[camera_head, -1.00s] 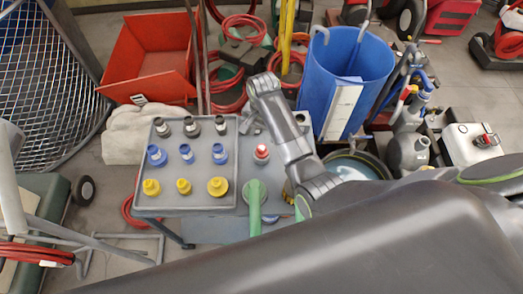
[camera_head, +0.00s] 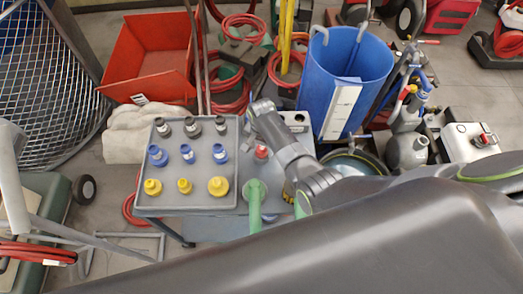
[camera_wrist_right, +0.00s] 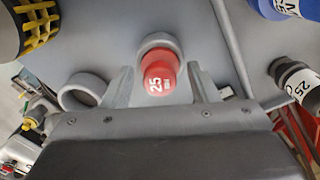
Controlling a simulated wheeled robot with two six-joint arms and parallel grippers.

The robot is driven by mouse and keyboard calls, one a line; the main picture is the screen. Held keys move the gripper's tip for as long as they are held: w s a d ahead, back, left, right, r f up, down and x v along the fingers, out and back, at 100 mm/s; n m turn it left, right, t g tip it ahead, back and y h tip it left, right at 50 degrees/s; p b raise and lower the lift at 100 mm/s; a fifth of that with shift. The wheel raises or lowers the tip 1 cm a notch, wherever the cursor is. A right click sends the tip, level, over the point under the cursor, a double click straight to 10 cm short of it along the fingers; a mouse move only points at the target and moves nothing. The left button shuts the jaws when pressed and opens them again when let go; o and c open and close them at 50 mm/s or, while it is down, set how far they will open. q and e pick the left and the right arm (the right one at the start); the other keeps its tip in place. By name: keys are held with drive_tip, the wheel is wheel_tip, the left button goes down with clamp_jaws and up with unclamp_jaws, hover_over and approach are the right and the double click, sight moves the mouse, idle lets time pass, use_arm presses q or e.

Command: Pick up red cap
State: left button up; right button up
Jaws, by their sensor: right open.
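The red cap (camera_head: 261,152) stands on the grey cart top (camera_head: 227,222), just right of the grey tray. In the right wrist view the red cap (camera_wrist_right: 160,78) bears a white "25" and has a grey rim or seat behind it. My right gripper (camera_wrist_right: 162,88) is open, with one finger on each side of the cap; contact cannot be told. In the head view my right gripper (camera_head: 256,117) is beside the cap and its fingertips are hard to make out. My left gripper is not in view.
The grey tray (camera_head: 207,200) holds rows of black, blue and yellow caps. A green upright handle (camera_head: 255,205) stands close in front of the red cap. A grey ring (camera_wrist_right: 85,92) lies beside the cap. A blue bin (camera_head: 345,75) stands behind the cart.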

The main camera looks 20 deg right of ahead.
drive_tip(key=c, duration=0.8)
